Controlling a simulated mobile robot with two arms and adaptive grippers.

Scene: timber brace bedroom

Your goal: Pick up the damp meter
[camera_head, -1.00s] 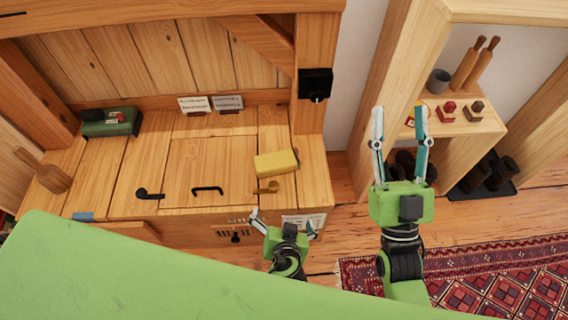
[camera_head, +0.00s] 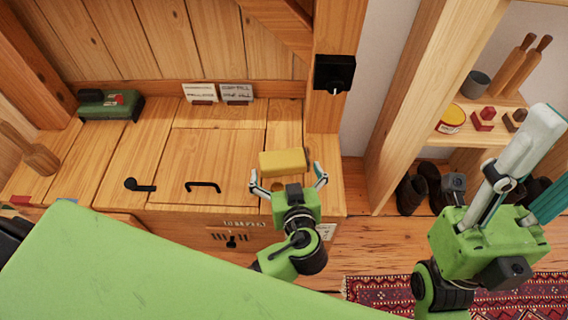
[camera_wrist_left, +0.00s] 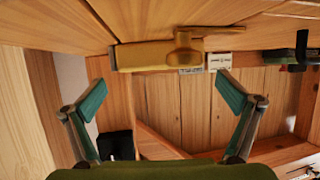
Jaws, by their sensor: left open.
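A yellow block-shaped object (camera_head: 283,162), which looks like the damp meter, lies on the wooden bench top near its right end. It also shows in the left wrist view (camera_wrist_left: 143,56), top centre-left, with a brass-coloured handle (camera_wrist_left: 184,45) beside it. My left gripper (camera_head: 288,176) is open and empty, just on the near side of the yellow object, with its fingers spread about as wide as the object. It does not visibly touch it. My right gripper (camera_head: 548,165) is at the right edge, away from the bench, its fingers apart and empty.
A post with a black box (camera_head: 334,73) rises behind. Shelves with a tin (camera_head: 451,119) and shoes stand right.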

